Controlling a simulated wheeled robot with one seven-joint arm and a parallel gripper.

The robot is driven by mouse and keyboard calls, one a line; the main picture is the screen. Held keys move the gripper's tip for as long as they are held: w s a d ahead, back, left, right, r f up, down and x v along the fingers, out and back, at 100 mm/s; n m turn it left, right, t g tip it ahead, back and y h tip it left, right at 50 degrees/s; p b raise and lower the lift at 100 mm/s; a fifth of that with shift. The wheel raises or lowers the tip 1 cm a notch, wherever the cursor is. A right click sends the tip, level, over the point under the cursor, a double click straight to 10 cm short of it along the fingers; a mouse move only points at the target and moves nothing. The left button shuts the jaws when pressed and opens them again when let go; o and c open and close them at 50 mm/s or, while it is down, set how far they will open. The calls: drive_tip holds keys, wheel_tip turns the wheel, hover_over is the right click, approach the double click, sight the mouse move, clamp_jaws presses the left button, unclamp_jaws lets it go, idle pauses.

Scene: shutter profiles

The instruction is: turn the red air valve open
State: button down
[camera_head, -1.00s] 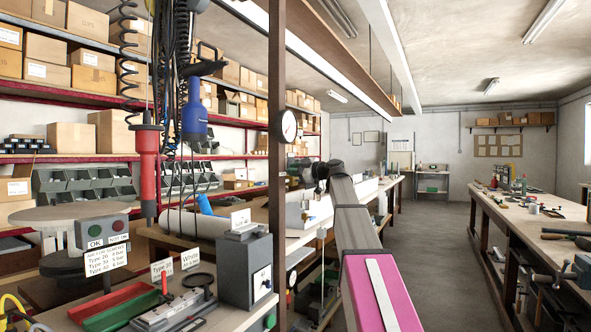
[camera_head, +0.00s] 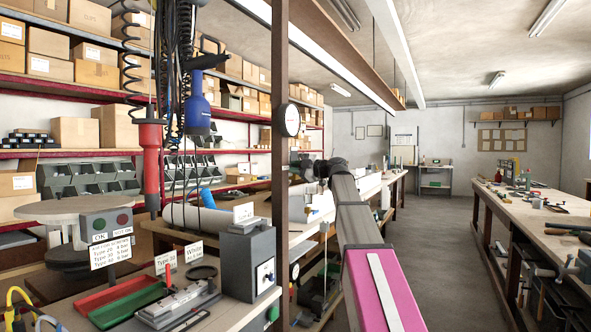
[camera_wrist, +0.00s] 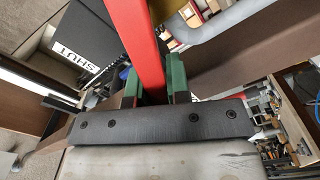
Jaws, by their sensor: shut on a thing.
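In the wrist view a red bar-shaped lever (camera_wrist: 139,35), which looks like the air valve's handle, runs from the top edge down between my fingers. My gripper (camera_wrist: 154,82) has green pads and is shut on this lever, one finger on each side. A dark panel with a white SHUT label (camera_wrist: 75,47) is beside the lever at the upper left. The valve's body and pivot are not clear in view. In the head view my arm reaches forward to the right of the post, and its far end hides the gripper and lever.
An upright brown post (camera_head: 281,180) with a round gauge (camera_head: 291,120) stands close left of my arm. A bench with red and green trays (camera_head: 130,303) and a grey box (camera_head: 247,265) is at the left. The floor aisle (camera_head: 440,250) at the right is clear.

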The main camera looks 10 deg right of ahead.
drive_tip(key=c, duration=1.1)
unclamp_jaws()
